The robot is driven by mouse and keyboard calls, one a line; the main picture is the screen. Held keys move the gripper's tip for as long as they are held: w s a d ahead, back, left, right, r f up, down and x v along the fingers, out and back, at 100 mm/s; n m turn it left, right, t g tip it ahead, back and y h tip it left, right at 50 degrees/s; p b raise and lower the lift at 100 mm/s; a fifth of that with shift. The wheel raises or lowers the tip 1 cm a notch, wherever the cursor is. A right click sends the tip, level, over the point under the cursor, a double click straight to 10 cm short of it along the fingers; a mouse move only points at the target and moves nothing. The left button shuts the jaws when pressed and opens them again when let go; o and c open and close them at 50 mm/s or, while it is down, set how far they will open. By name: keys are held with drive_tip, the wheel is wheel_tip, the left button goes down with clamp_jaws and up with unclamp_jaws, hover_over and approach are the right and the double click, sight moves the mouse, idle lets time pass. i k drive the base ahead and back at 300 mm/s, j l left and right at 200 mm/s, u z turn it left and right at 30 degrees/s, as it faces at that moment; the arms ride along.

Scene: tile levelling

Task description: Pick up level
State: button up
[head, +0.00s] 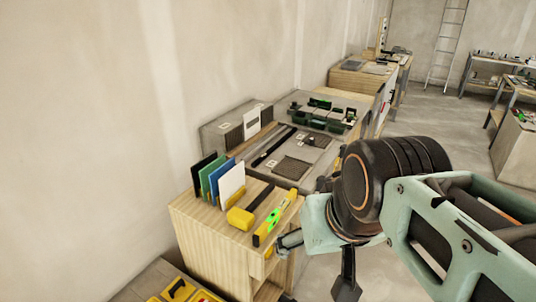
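A yellow level (275,218) with bright green vials lies on top of a light wooden cabinet (196,228), near its right edge. My gripper (318,268) is just to the right of and below the level in the head view, partly hidden by my wrist. Its two dark fingers appear spread apart with nothing between them. I see no contact between it and the level; the exact gap in depth is unclear.
A yellow block-shaped tool (241,217) with a dark bar sits left of the level. Several upright coloured boards (220,180) stand behind. A grey worktop (242,163) with dark tiles and a green tray (325,116) lies beyond. Open floor (440,130) is on the right.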

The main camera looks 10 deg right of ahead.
sight(260, 234)
drive_tip(key=u, duration=0.3)
drive_tip(key=i+l+u, duration=0.3)
drive_tip(key=l+u, duration=0.35)
drive_tip(key=i+l+u, duration=0.15)
drive_tip(key=l, duration=0.35)
drive_tip(key=i+l+u, duration=0.2)
drive_tip(key=l, duration=0.3)
drive_tip(key=l+u, duration=0.15)
drive_tip(key=l, duration=0.35)
drive_tip(key=l+z, duration=0.3)
